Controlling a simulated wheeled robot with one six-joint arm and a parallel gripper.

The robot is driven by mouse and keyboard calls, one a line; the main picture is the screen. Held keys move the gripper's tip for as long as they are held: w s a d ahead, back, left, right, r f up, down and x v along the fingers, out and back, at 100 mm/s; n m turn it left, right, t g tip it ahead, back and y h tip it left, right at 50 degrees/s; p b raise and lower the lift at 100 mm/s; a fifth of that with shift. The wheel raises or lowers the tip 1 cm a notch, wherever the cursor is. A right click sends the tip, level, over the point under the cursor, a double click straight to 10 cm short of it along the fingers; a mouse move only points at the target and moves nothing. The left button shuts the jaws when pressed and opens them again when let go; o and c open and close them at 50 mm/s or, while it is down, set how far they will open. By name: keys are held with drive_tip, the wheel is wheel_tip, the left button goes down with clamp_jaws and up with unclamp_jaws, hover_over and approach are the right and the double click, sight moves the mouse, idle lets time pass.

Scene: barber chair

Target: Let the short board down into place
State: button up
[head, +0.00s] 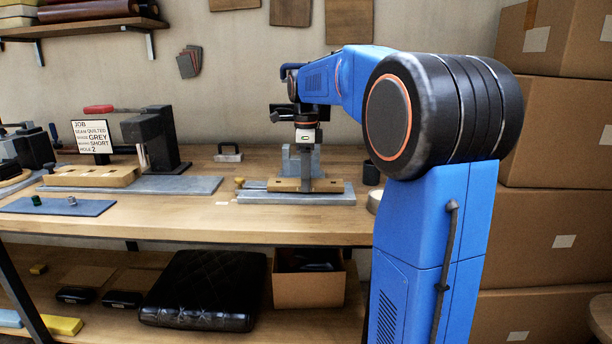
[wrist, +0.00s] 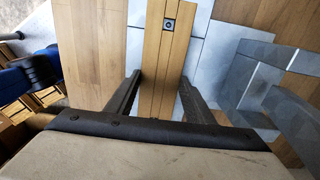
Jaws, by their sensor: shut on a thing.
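The short board (head: 285,185) is a narrow pale wooden piece low over a grey metal plate (head: 297,198) on the workbench. In the wrist view the board (wrist: 160,60) runs lengthwise, with a small dark square fitting near its far end. My gripper (head: 306,184) points down and is shut on the board. In the wrist view its dark fingers (wrist: 158,98) stand on both sides of the board. The grey plate (wrist: 135,45) shows beneath and beside it. I cannot tell whether the board touches the plate or hangs just above it.
A grey bracket (head: 301,158) stands close behind the board. A black cup (head: 371,174) is to the right. Left on the bench are another wooden board (head: 88,176), a black press (head: 155,140), a job card (head: 92,136) reading "short" and "2", and a blue mat (head: 55,206).

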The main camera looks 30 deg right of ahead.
idle(0.3)
drive_tip(key=o, duration=1.2)
drive_tip(key=shift+o, duration=0.2)
drive_tip(key=shift+r, duration=3.75)
